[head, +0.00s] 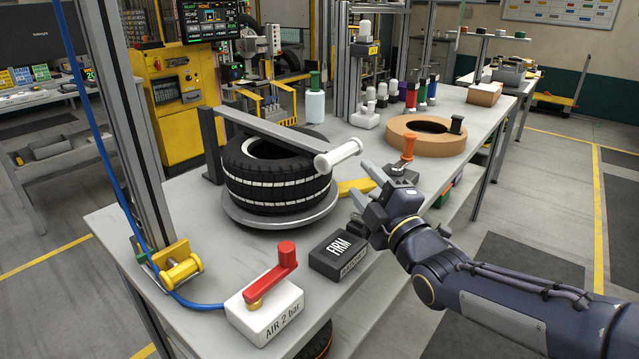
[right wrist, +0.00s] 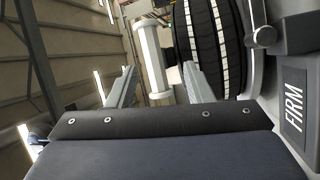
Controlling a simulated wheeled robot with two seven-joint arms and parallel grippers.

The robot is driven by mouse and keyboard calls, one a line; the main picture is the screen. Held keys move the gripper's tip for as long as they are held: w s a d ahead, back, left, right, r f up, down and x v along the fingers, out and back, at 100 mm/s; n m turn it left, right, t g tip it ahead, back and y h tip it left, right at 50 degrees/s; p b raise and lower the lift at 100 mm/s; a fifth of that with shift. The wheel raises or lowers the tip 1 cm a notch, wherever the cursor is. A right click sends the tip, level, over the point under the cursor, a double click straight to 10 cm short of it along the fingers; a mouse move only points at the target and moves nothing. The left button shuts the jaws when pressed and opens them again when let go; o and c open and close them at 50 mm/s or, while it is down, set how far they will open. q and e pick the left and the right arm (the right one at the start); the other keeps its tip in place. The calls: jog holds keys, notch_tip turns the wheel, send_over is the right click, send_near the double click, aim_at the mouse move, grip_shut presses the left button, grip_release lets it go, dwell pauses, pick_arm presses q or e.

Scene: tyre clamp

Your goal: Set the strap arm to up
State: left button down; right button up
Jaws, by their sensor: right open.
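The strap arm (head: 270,128) is a grey bar that runs from a dark post (head: 211,145) across the top of a black tyre (head: 275,180) with white bands. It lies low, close to level. A white cylindrical handle (head: 338,154) sits at its free end, past the tyre's right edge. My right gripper (head: 358,179) is open and empty, just to the right of the handle and a little below it. In the right wrist view the white handle (right wrist: 152,55) shows beyond and between the two spread fingers (right wrist: 160,88), seemingly apart from them. My left gripper is out of view.
A round grey plate (head: 245,218) carries the tyre. A black FIRM block (head: 338,254) and a white air box with a red lever (head: 264,312) stand at the front. An orange-knobbed device (head: 408,148) and a tan ring (head: 398,134) are behind my gripper.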

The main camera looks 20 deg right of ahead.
aim_at(344, 159)
jog(key=shift+n+t+y, duration=0.4)
jog(key=shift+n, duration=0.5)
jog(key=x, duration=0.5)
jog(key=p+x, duration=0.1)
jog(key=x, duration=0.2)
jog(key=shift+w+a+r, duration=0.1)
jog(key=shift+a+r, duration=0.2)
jog(key=shift+a, duration=0.15)
grip_shut()
